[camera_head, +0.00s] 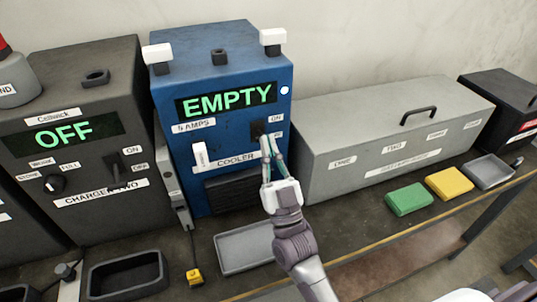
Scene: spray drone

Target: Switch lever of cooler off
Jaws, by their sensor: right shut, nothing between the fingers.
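The blue cooler (232,60) stands at the back of the bench, with a green "EMPTY" display (228,99) and a "COOLER" label. Its dark lever switch (257,129) sits at the right of the front, beside ON and OFF labels. My right gripper (268,145) is shut and empty, with its fingertips at or just below the switch. The fingers partly hide the lever and the lower label, so I cannot tell the lever's position or whether they touch it. My left gripper is not in view.
A dark charger (75,105) reading "OFF" stands left of the cooler. A long grey chest (385,125) stands to the right. A grey tray (242,249) lies in front of the cooler. Green (409,199) and yellow (449,183) blocks lie on the bench at right.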

